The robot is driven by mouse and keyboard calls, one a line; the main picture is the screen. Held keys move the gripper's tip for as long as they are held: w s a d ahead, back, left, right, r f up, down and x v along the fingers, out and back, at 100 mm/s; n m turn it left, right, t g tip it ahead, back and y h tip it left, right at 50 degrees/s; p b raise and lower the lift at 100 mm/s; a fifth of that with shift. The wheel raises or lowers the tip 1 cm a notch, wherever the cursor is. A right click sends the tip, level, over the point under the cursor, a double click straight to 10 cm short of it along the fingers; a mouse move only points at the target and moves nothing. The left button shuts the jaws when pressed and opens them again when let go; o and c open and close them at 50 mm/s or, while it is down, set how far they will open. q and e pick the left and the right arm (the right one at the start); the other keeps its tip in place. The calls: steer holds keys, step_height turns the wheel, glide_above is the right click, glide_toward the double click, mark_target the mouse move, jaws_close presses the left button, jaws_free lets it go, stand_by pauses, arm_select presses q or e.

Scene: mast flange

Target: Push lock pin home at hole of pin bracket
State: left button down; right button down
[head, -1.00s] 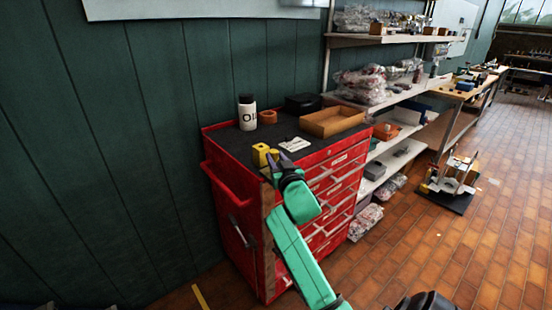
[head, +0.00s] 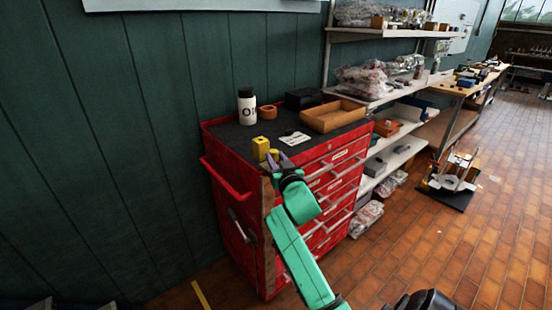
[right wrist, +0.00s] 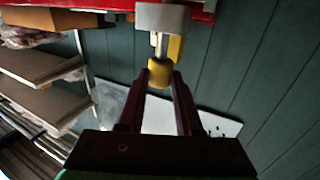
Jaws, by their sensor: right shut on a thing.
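My right gripper (head: 279,161) is at the near left corner of the red tool cabinet's top. In the right wrist view its fingers (right wrist: 160,78) are shut on the yellow knob of the lock pin (right wrist: 159,72). The pin's bare metal shaft runs from the knob toward a grey block (right wrist: 162,17), seemingly the pin bracket. The hole is hidden, so I cannot tell how deep the pin sits. A yellow part shows behind the shaft. In the head view a yellow block (head: 260,148) stands just beyond my fingertips. My left gripper is not in view.
The red cabinet (head: 315,210) carries a white bottle (head: 246,108), an orange ring (head: 267,112), a wooden tray (head: 333,117) and a pale card (head: 295,138). A green wall stands behind.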

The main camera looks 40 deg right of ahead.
steer(key=shift+f+b, duration=1.15)
steer(key=shift+f, duration=0.5)
steer(key=c, duration=0.5)
jaws_free()
steer(key=shift+r, duration=0.1)
steer(key=b+v, duration=0.2)
steer(key=v, duration=1.2)
steer(key=shift+s, duration=0.3)
